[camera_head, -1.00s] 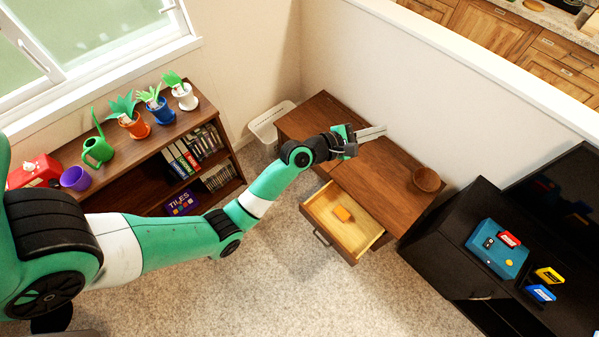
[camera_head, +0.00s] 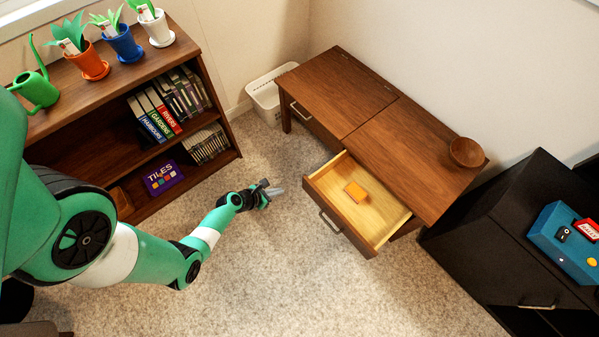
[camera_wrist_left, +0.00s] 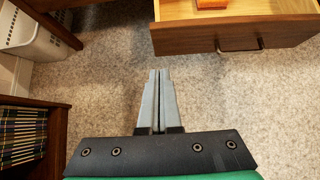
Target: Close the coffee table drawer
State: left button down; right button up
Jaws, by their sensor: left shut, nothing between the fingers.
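The wooden coffee table (camera_head: 399,143) stands against the wall. Its drawer (camera_head: 357,232) is pulled out toward the front, with an orange block (camera_head: 356,192) inside. My left gripper (camera_head: 272,191) is shut and empty, in front of the table and to the left of the open drawer, apart from it. A second handle (camera_head: 300,113) shows on the table's left part, which looks closed. My right gripper is not in view.
A wooden bowl (camera_head: 466,152) sits on the table's right end. A white basket (camera_head: 269,96) stands at its left, near a bookshelf (camera_head: 111,152). A black cabinet (camera_head: 497,241) is at the right. Carpet in front of the drawer is clear.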

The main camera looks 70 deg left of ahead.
pick_arm(q)
jog(key=b, duration=0.7)
send_near(305, 182)
notch_tip(305, 182, down, 4)
jog(key=w, duration=0.2)
jog(key=w+a+b, duration=0.1)
jog(key=w, duration=0.1)
jog(key=shift+a+r, duration=0.2)
jog(key=shift+r, duration=0.05)
jog(key=shift+s, duration=0.1)
jog(key=shift+d, duration=0.15)
